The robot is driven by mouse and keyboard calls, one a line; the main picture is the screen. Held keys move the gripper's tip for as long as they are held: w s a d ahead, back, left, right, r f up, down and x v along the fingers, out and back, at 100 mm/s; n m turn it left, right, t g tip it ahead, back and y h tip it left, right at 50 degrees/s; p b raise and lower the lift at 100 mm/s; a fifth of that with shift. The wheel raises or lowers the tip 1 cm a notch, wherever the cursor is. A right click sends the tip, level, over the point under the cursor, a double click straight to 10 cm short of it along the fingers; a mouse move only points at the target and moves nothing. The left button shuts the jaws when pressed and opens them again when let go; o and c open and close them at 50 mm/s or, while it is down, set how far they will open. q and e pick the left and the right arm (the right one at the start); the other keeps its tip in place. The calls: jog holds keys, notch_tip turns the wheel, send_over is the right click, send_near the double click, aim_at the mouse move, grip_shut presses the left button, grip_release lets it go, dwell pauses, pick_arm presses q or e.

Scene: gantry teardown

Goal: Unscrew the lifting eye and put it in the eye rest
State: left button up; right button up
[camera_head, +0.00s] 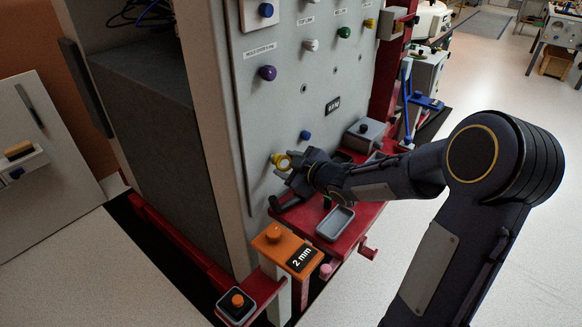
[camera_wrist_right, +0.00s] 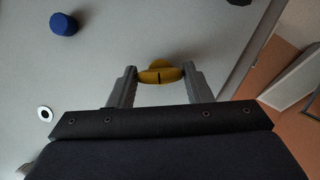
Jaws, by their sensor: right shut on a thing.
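The yellow lifting eye (camera_head: 281,161) is at the lower part of the grey panel, and it also shows in the right wrist view (camera_wrist_right: 160,72). My right gripper (camera_head: 289,170) is shut on it, with one grey finger on each side in the right wrist view (camera_wrist_right: 159,75). The eye is close to the panel face; I cannot tell whether its thread is still in the panel. A shallow grey tray (camera_head: 335,224) lies on the red ledge below my right gripper; it may be the eye rest, but no label shows. My left gripper is not in view.
The grey panel (camera_head: 285,110) carries several coloured knobs, with a blue one (camera_head: 305,135) just above the gripper. An orange block (camera_head: 285,249) marked "2 mm" stands at the front of the red ledge (camera_head: 362,212). A grey box (camera_head: 366,134) sits behind my right wrist.

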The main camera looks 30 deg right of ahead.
jog(key=shift+w+a, duration=0.25)
jog(key=shift+w, duration=0.35)
jog(key=o, duration=1.4)
jog(key=f+p+v, duration=0.1)
jog(key=p+v, duration=0.2)
jog(key=v, duration=0.8)
jog(key=shift+s+d+p, duration=0.3)
jog(key=shift+s+d, duration=0.05)
jog(key=shift+d, duration=0.1)
jog(key=shift+r, duration=0.1)
